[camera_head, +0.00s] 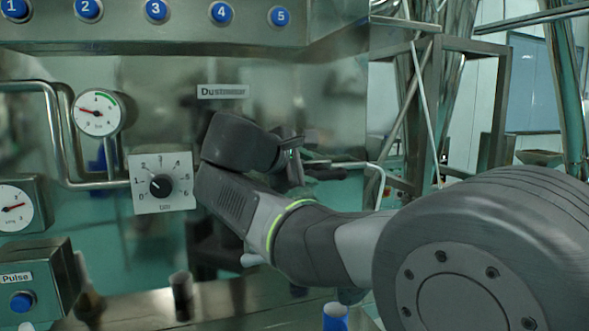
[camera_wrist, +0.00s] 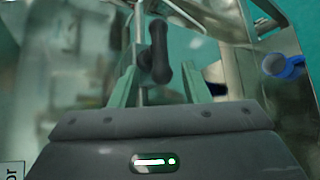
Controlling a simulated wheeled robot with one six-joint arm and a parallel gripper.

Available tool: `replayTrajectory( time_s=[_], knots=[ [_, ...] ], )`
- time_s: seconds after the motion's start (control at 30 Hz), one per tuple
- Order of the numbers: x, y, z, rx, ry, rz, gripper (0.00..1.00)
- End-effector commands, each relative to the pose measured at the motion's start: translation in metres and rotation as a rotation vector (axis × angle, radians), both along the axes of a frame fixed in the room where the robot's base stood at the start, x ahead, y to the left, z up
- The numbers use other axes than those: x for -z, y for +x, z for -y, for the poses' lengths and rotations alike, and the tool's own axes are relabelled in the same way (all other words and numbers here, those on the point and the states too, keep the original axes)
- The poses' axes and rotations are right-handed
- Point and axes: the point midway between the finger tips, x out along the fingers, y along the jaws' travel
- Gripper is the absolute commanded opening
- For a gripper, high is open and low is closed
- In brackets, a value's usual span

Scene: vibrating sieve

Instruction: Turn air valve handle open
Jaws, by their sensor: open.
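In the wrist view a dark, rounded handle (camera_wrist: 157,52) on a thin metal pipe shows ahead of my gripper (camera_wrist: 160,76); I take it for the air valve handle. My gripper's two greenish fingers are apart, one on each side of the handle's lower end. I cannot tell whether either finger touches it. In the head view my gripper (camera_head: 294,160) is at the end of my arm, in front of the steel panel, pointing right. A dark part (camera_head: 326,173) on a thin pipe shows just beyond it, and my arm hides much of that area.
A dial knob (camera_head: 160,186) on a white plate and a pressure gauge (camera_head: 97,113) are left of my arm. Numbered blue buttons (camera_head: 155,11) line the top. A metal frame (camera_head: 430,110) stands right. The wrist view shows a blue-ringed part (camera_wrist: 283,66).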

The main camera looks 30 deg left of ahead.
Motion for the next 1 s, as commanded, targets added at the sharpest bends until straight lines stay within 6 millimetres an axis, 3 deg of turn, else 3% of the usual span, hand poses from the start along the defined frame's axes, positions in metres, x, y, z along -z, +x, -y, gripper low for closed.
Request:
replayTrajectory(
  time_s=[0.1,0.33,1.0],
  knots=[
    [-0.007,-0.020,-0.003,-0.003,0.001,0.000,0.42],
    [-0.016,-0.040,-0.004,-0.001,0.000,0.000,0.42],
    [-0.016,-0.041,-0.004,0.001,-0.001,-0.001,0.42]
  ],
)
